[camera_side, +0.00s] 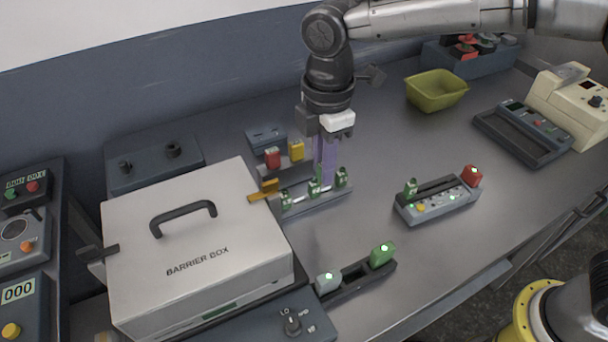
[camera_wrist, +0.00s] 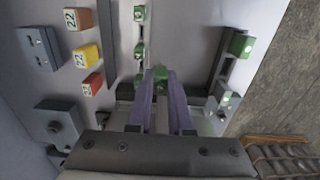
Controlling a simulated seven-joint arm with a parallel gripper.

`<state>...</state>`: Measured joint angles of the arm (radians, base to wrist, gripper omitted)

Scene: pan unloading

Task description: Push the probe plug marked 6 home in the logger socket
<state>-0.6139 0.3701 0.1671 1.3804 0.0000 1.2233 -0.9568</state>
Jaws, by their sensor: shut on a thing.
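My gripper (camera_side: 322,182) points down with its purple fingers at a low grey strip (camera_side: 335,200) beside the barrier box. In the wrist view the fingers (camera_wrist: 160,82) are shut on a green plug (camera_wrist: 160,73). Its number is not readable, and whether it is seated or raised is hidden. Several green plugs stand on or beside the strip, including one at its right end (camera_side: 341,177) and one at its left (camera_side: 287,200). Two of them show ahead of the fingers in the wrist view, one far (camera_wrist: 139,13) and one nearer (camera_wrist: 139,50). I cannot tell which socket is the logger's.
The white barrier box (camera_side: 215,235) stands close on the left. A lit unit (camera_side: 440,205) with green and red plugs lies right; a dark rail (camera_side: 352,278) with two lit plugs lies in front. Red (camera_side: 272,158) and yellow (camera_side: 297,150) blocks sit behind. The bench toward the olive bin (camera_side: 437,90) is clear.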

